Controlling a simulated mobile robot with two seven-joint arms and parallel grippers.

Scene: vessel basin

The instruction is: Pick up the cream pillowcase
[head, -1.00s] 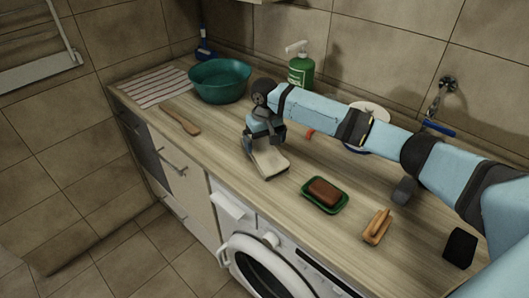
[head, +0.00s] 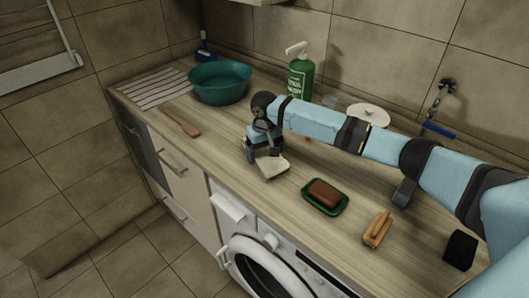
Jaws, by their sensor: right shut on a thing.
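The cream pillowcase (head: 272,168) is a small pale folded piece near the front edge of the wooden counter, left of the green soap dish. My right gripper (head: 263,155) points down over its back left part and is shut on it. The fingers and wrist hide that part of the cloth. The cloth lies at counter level; I cannot tell whether any of it is off the surface. My left gripper is not in view.
A green dish with a brown soap bar (head: 324,194) and a wooden brush (head: 377,229) lie to the right. A teal basin (head: 219,84), striped cloth (head: 154,88) and wooden paddle (head: 181,122) are left. A green soap bottle (head: 299,74) stands behind.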

